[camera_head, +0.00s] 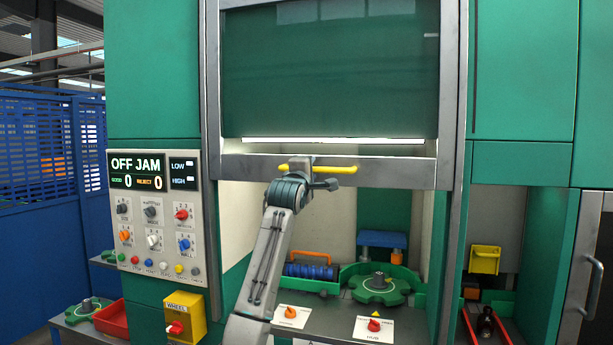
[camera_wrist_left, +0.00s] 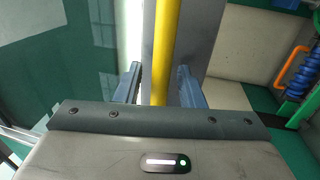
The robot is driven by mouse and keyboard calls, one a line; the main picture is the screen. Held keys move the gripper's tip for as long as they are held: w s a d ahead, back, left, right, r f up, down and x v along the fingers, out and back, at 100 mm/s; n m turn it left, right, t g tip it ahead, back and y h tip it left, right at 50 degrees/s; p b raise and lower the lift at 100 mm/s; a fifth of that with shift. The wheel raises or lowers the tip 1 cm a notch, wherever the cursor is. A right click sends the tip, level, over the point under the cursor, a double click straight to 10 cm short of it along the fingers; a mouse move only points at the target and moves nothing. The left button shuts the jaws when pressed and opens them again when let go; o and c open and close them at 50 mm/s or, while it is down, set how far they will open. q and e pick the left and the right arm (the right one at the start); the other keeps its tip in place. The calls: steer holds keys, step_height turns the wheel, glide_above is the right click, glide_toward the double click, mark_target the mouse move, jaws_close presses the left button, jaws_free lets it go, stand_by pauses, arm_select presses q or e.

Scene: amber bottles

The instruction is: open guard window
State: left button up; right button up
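The guard window (camera_head: 330,70) is a dark green-tinted pane in a grey frame. Its grey bottom rail (camera_head: 395,172) is raised, and the machine's interior shows open below it. A yellow handle bar (camera_head: 340,169) runs along the rail; it also shows upright in the left wrist view (camera_wrist_left: 165,50). My left gripper (camera_head: 300,168) is at the left part of the handle. In the left wrist view its two blue-grey fingers (camera_wrist_left: 160,85) stand on either side of the bar, with a visible gap at the left finger. My right gripper is in neither view.
A control panel (camera_head: 153,215) reading "OFF JAM" is left of the window. Below the opening are a green star wheel (camera_head: 379,288), a blue roller (camera_head: 310,271) and knob plates (camera_head: 374,327). A yellow bin (camera_head: 485,260) and a dark bottle (camera_head: 486,322) are at right.

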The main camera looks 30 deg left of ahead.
arm_select(q)
steer(key=b+v, duration=0.5)
steer(key=v, duration=0.5)
steer(key=shift+s, duration=0.25)
steer(key=shift+f, duration=0.15)
